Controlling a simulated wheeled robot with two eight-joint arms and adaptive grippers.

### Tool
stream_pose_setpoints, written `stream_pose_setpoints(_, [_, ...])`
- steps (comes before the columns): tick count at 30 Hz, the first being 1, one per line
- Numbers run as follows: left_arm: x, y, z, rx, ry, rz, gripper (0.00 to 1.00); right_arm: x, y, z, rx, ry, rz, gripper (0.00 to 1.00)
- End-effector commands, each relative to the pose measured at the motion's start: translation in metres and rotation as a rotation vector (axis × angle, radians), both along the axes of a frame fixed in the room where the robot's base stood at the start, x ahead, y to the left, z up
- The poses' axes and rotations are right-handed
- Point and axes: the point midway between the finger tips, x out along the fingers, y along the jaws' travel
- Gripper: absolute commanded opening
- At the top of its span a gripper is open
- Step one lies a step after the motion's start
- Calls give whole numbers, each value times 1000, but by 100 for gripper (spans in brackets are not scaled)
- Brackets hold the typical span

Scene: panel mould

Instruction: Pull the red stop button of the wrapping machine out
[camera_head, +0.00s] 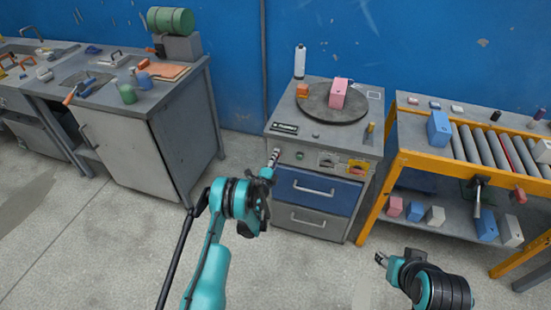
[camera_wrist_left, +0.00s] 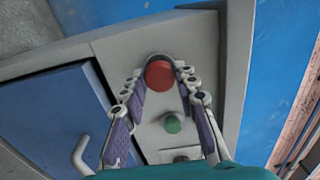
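The wrapping machine (camera_head: 325,130) stands against the blue wall, with its control panel on the front edge. In the left wrist view the red stop button (camera_wrist_left: 159,75) is a round red cap on the grey panel. My left gripper (camera_wrist_left: 160,80) reaches to it, one fingertip on each side of the cap. The fingers look open, with narrow gaps beside the cap; contact is not clear. In the head view my left gripper (camera_head: 273,158) is at the panel's left end and hides the button. My right gripper (camera_head: 380,259) hangs over the floor, away from the machine; its opening is too small to judge.
A green button (camera_wrist_left: 172,123) sits close beside the red one. A pink block (camera_head: 338,93) and an orange block (camera_head: 302,90) are on the dark turntable. A yellow-framed roller conveyor (camera_head: 400,160) stands at right, a grey workbench (camera_head: 180,130) at left.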

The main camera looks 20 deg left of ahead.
Motion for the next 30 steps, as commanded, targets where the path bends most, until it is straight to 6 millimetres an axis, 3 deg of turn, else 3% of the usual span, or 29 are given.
stream_pose_setpoints(6, [-1, -1, -1, 1, 0, -1, 0, 0, 0, -1, 0, 0, 0, 40])
stream_pose_setpoints(7, [-1, -1, -1, 1, 0, -1, 32, 0, 0, -1, 0, 0, 0, 40])
stream_pose_setpoints(9, [-1, -1, -1, 1, 0, -1, 50, 0, 0, -1, 0, 0, 0, 40])
stream_pose_setpoints(20, [0, 0, 3, 1, 0, -1, 50, 0, 0, -1, 0, 0, 0, 40])
stream_pose_setpoints(27, [0, 0, 41, 0, 0, -1, 51, 0, 0, 0, 0, 0, 0, 40])
stream_pose_setpoints(30, [-1, 0, 62, -1, 0, -1, 73, 0, 0, 0, 0, 0, 0, 40])
